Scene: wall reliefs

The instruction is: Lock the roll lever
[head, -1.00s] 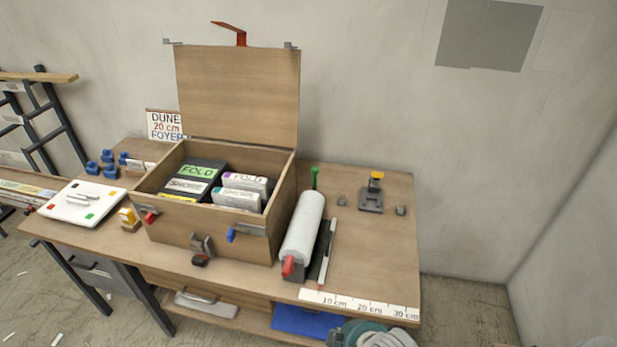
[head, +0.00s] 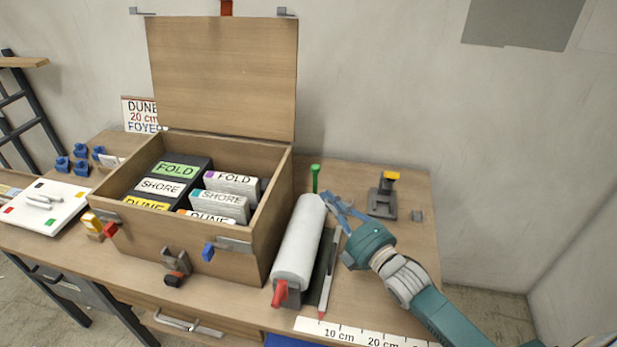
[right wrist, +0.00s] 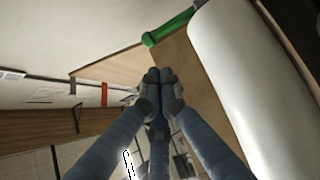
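A white roll (head: 299,240) lies along the table right of the wooden box. A red lever (head: 280,293) sits at its front end, above a dark grey base. A green lever (head: 315,178) stands up at its back end. In the right wrist view the green lever (right wrist: 168,27) reaches out from beside the roll (right wrist: 250,80). My right gripper (head: 332,200) is beside the roll's back part, on its right, apart from the green lever. In the right wrist view its fingertips (right wrist: 160,75) are together with nothing seen between them. My left gripper is out of view.
The open wooden box (head: 228,263) with labelled cartridges stands left of the roll. A pencil-like stick (head: 328,275) lies right of the roll. A ruler (head: 360,333) runs along the front edge.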

